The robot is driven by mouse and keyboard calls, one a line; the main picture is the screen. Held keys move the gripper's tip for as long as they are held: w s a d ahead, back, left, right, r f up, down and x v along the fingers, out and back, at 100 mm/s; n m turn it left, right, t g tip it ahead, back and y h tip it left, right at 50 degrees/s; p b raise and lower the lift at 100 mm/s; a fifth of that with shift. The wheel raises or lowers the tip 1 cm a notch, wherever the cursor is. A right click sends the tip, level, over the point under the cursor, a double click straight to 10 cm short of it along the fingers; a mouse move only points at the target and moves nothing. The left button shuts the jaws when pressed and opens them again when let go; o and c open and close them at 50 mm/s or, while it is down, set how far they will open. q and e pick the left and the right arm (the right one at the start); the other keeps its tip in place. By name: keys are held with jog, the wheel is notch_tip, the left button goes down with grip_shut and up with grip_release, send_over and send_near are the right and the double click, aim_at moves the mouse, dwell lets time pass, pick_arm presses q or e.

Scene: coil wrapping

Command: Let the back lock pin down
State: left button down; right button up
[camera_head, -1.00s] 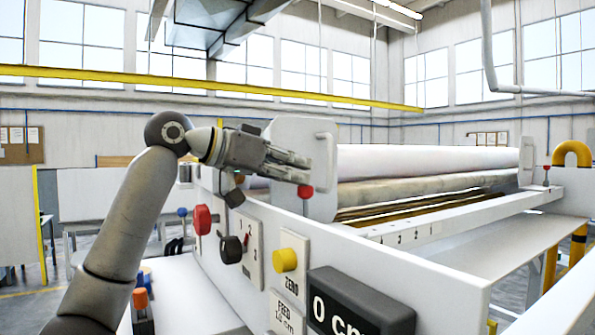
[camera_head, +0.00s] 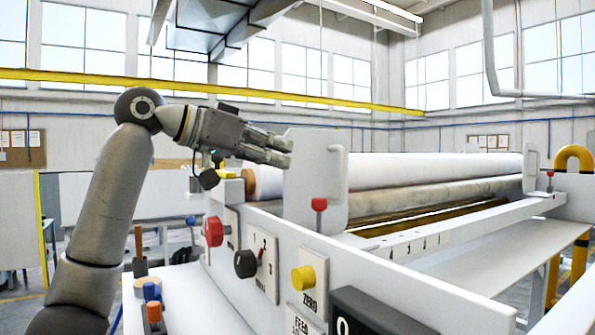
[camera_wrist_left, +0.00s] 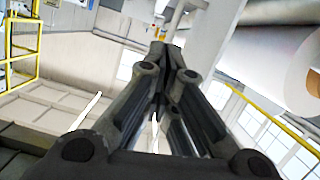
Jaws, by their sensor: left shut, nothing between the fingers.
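A red-knobbed pin (camera_head: 319,205) stands upright on the machine's near rail, beside the white end plate (camera_head: 302,180). A second red-knobbed pin (camera_head: 550,175) stands at the far end of the machine. The frames do not label which one is the back lock pin. My right gripper is not in view.
The front panel carries a red button (camera_head: 213,231), a black selector knob (camera_head: 245,263) and a yellow button (camera_head: 303,279). A white handle (camera_head: 338,185) stands close to the fingers. The air above the machine is clear.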

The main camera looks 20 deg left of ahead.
pick_arm(q)
jog(key=v, duration=0.3)
jog(key=shift+s+a+r+b, duration=0.1)
jog(key=shift+s+a+b, duration=0.15)
jog(key=shift+b, duration=0.15)
jog(key=shift+d, duration=0.1)
